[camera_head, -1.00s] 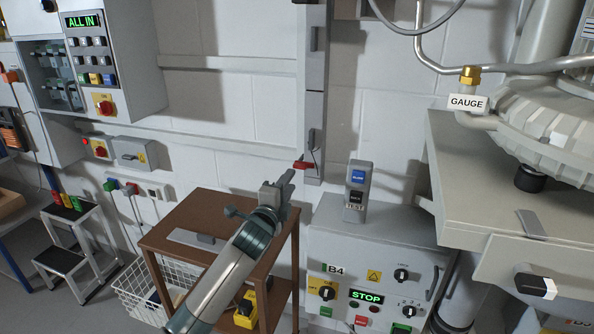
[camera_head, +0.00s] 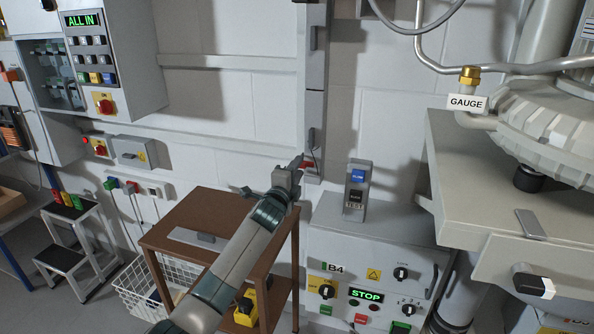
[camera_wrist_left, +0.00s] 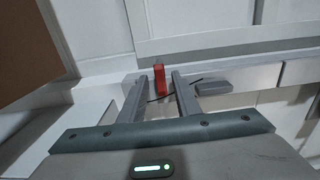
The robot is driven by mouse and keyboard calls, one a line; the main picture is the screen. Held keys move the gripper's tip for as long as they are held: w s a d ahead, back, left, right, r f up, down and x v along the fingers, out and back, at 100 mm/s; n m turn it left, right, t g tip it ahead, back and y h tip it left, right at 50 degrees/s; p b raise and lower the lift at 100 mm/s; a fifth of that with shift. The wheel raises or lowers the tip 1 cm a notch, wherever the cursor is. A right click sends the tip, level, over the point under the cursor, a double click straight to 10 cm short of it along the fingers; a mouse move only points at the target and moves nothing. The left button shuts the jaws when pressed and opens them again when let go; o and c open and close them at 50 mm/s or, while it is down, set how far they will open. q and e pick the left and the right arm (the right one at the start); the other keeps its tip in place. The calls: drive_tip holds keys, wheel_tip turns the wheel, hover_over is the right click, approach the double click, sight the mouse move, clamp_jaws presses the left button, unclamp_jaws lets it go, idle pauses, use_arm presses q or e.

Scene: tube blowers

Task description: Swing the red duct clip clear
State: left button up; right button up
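The red duct clip (camera_head: 308,165) sits at the lower end of the grey vertical duct (camera_head: 315,105) on the wall. It is partly hidden behind my left gripper (camera_head: 297,166) in the head view. In the left wrist view the clip (camera_wrist_left: 159,80) shows as a red bar in the gap between the fingertips of my left gripper (camera_wrist_left: 159,86). The fingers stand apart, with space on both sides of the clip, and do not appear to touch it. How deep the clip lies between them I cannot tell. My right gripper is not in view.
A brown shelf stand (camera_head: 205,215) stands below my left arm. A thin dark cable (camera_wrist_left: 185,88) runs near the fingers in the wrist view.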

use_arm(q)
clamp_jaws()
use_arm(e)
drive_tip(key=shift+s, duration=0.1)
